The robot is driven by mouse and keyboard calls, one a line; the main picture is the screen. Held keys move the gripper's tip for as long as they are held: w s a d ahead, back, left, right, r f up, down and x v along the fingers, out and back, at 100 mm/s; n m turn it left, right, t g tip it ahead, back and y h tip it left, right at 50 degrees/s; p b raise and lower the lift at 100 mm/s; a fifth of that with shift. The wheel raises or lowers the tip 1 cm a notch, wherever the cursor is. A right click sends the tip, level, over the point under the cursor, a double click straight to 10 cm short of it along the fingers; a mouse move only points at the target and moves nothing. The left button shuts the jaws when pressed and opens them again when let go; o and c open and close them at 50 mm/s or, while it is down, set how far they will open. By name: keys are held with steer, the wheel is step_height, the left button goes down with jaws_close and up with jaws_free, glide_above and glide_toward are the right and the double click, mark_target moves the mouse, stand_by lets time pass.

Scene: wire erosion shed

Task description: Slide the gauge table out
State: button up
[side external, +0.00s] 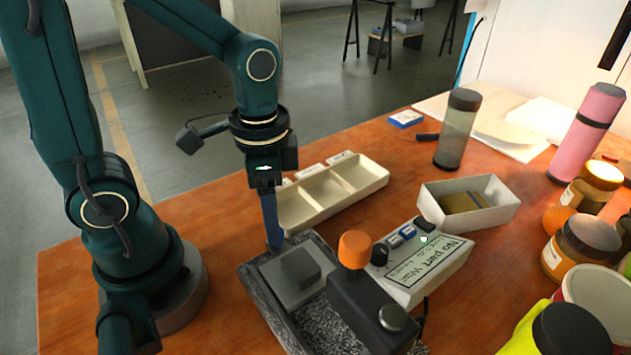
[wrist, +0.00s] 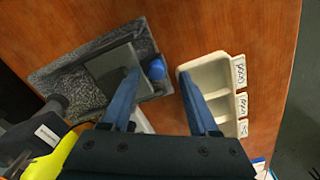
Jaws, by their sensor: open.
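The gauge table (side external: 282,290) is a flat grey metal plate on a speckled dark stone base (side external: 262,297), with a small dark block (side external: 303,268) on top. In the wrist view the plate (wrist: 108,68) has a blue knob (wrist: 157,69) at its edge. My gripper (side external: 271,240) points down at the plate's far left edge. In the wrist view my gripper (wrist: 159,74) is open, one finger on each side of the blue knob. I cannot tell whether either finger touches it. In the side view the fingers hide or blend with the knob.
A black gauge head with an orange knob (side external: 356,248) stands beside the plate, next to a display box (side external: 430,268) reading "No part Wait". A cream three-compartment tray (side external: 335,188) lies close behind my gripper. A white box (side external: 468,208) and several jars crowd the right.

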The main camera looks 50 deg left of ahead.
steer(key=shift+r, duration=1.55)
steer(key=shift+w+r+t, duration=0.1)
steer(key=shift+r+t, duration=0.2)
steer(key=shift+r, duration=0.1)
steer(key=r+n+t, duration=0.1)
steer(key=s+r+n+t, duration=0.1)
steer(key=r+n+t, duration=0.1)
steer(key=s+r+n+t, duration=0.1)
steer(key=n+t, duration=0.1)
steer(key=shift+s+a+r, duration=0.1)
steer(key=shift+s+r, duration=0.1)
